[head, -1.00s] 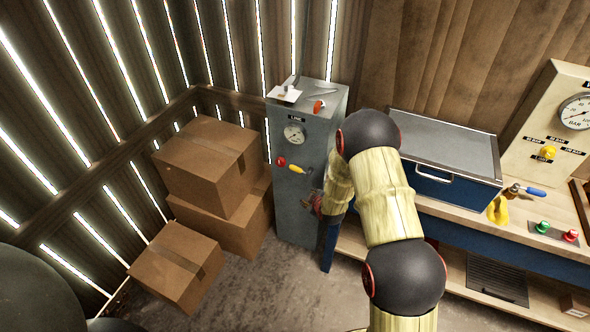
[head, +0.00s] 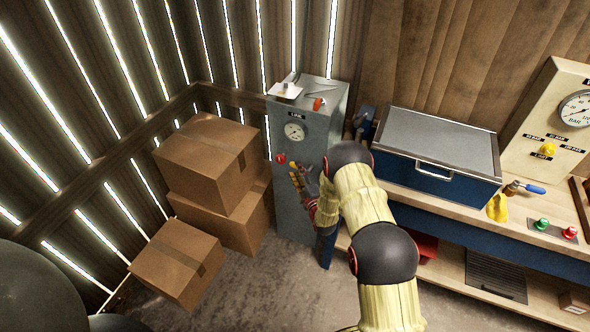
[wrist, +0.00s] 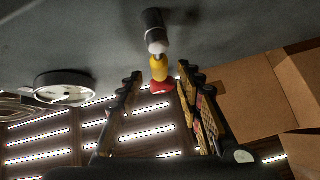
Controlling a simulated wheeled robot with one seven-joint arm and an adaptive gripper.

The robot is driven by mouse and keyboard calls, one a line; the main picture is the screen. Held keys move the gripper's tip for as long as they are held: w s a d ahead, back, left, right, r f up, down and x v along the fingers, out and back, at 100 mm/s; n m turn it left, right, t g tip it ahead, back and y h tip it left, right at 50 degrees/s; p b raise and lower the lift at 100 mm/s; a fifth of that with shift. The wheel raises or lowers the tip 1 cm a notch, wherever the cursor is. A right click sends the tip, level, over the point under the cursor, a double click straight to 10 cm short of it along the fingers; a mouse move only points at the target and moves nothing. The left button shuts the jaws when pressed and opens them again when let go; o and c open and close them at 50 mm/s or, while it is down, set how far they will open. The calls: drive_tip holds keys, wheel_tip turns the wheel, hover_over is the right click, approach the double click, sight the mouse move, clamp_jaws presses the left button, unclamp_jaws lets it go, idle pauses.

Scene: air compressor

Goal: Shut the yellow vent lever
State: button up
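The yellow vent lever (wrist: 158,68) is on the front of the grey cabinet (head: 298,212). In the wrist view it hangs from a dark round fitting with a pale end, and a red knob (wrist: 162,87) shows just beyond it. My gripper (wrist: 160,74) is open, with one finger on each side of the lever's line and the fingertips close to it. I cannot tell whether a finger touches it. In the head view my gripper (head: 301,182) is at the cabinet front and largely covers the lever.
A round gauge (head: 294,131) is above on the cabinet. Cardboard boxes (head: 205,160) are stacked to its left. A workbench with a blue, grey-lidded chest (head: 440,140) is on the right. A gauge panel (head: 548,130) stands farther right. Bare floor lies in front of the cabinet.

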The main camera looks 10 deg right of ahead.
sight(295, 167)
drive_tip(key=shift+w+a+f, duration=0.1)
drive_tip(key=shift+w+a, duration=0.05)
drive_tip(key=shift+w, duration=0.6)
drive_tip(key=shift+w+a, duration=0.1)
drive_tip(key=shift+w, duration=0.65)
drive_tip(key=shift+c, duration=0.7)
drive_tip(key=c, duration=0.8)
clamp_jaws()
